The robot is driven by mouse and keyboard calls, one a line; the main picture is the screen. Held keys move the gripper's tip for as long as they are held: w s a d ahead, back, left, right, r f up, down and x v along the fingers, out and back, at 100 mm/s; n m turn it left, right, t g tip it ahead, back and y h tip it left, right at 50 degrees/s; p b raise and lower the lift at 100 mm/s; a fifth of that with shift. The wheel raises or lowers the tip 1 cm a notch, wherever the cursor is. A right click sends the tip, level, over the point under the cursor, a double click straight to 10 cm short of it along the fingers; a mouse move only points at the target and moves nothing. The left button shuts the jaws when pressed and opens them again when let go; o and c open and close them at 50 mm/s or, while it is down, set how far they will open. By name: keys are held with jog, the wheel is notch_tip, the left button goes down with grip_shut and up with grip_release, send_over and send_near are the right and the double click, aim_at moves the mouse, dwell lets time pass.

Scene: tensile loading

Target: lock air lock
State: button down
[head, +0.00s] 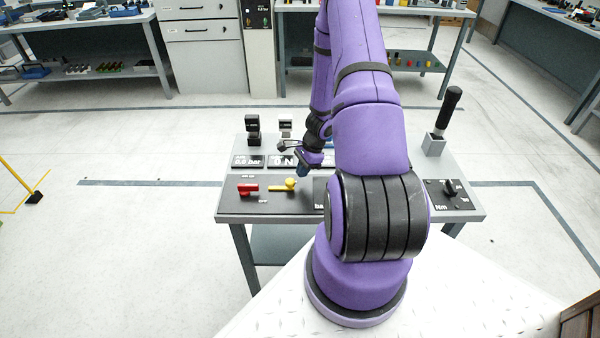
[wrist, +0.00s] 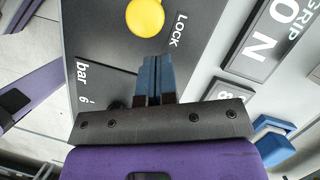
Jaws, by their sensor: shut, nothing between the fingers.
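A yellow lever with a round knob (head: 289,185) lies on the dark control panel (head: 230,207) of the bench. My gripper (head: 303,174) is low over the panel, just right of the yellow lever. In the wrist view its blue fingers (wrist: 155,68) are together and empty, pointing toward the knob with a gap between them. The lever's arm is mostly outside the wrist view.
Displays reading 0.0 bar (head: 248,161) and 0 N (head: 283,161) stand behind the levers, with dark clamps (head: 253,130) further back. A black-handled tool (head: 447,110) stands upright at the right. A small black knob (head: 452,188) is at the bench's right. My arm hides the bench's middle.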

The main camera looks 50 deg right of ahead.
jog(key=shift+s+d+r, duration=0.15)
jog(key=shift+d, duration=0.3)
jog(key=shift+s+d+r, duration=0.15)
jog(key=shift+d, duration=0.25)
jog(key=v, duration=0.9)
jog(key=shift+r, duration=0.25)
jog(key=shift+a, duration=0.1)
jog(key=w+a+r+n+t+h, duration=0.1)
jog(key=w+a+r+n, duration=0.1)
jog(key=a+r+n, duration=0.65)
jog(key=w+a+r+n, duration=0.1)
jog(key=a+r+n, duration=0.2)
jog(key=a+r, duration=1.05)
jog(key=s+a+r+n+t+h, duration=0.1)
jog(key=s+a+r+n, duration=0.3)
jog(key=s+r, duration=0.4)
jog(key=s+a+r+n+t+h, duration=0.1)
jog(key=s+a+r+n, duration=0.3)
jog(key=s+r+n, duration=0.3)
notch_tip(320, 180, up, 3)
jog(key=shift+s+a+r+t+h, duration=0.15)
jog(key=shift+s+a+t+h, duration=0.2)
jog(key=shift+s, duration=0.65)
